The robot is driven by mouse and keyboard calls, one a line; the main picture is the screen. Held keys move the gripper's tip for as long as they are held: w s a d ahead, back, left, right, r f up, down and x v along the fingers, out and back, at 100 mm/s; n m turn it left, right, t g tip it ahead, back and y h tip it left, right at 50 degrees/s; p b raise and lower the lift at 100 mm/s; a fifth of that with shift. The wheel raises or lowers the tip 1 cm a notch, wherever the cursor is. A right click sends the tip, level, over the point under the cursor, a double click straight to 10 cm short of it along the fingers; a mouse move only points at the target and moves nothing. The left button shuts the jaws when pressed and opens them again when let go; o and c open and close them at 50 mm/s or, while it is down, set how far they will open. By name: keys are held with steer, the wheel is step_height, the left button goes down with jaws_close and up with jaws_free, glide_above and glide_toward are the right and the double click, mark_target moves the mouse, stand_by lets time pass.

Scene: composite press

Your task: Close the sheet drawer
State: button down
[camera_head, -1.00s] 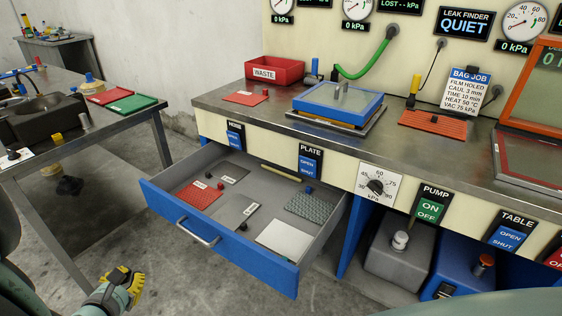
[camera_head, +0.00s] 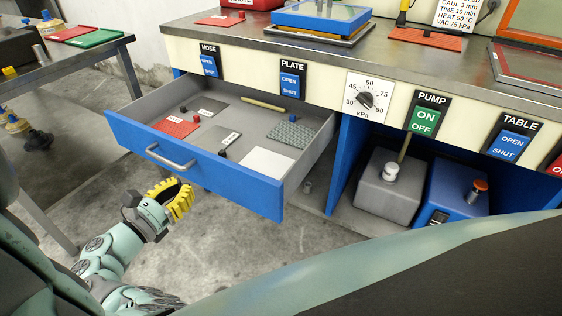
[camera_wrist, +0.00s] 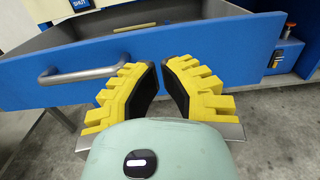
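The sheet drawer is pulled out from under the bench, with a blue front (camera_head: 200,168) and a grey bar handle (camera_head: 170,158). In the wrist view the drawer front (camera_wrist: 215,50) fills the upper part, with the handle (camera_wrist: 92,72) left of the fingers. My gripper (camera_head: 180,198) is in front of and below the drawer front, apart from the handle. Its yellow fingers (camera_wrist: 161,68) show dark inner pads with a narrow gap between the tips, and nothing is held.
The drawer holds a red sheet (camera_head: 176,126), a white sheet (camera_head: 268,162), a patterned sheet (camera_head: 291,134) and a rod. A side table (camera_head: 85,55) stands at left. A pump (camera_head: 386,195) sits under the bench at right. Bare floor lies before the drawer.

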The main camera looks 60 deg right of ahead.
mark_target(212, 163)
steer(key=d, duration=0.2)
steer(key=d+b, duration=0.1)
steer(key=d, duration=0.5)
steer(key=shift+w+d, duration=0.2)
steer(key=shift+w, duration=0.05)
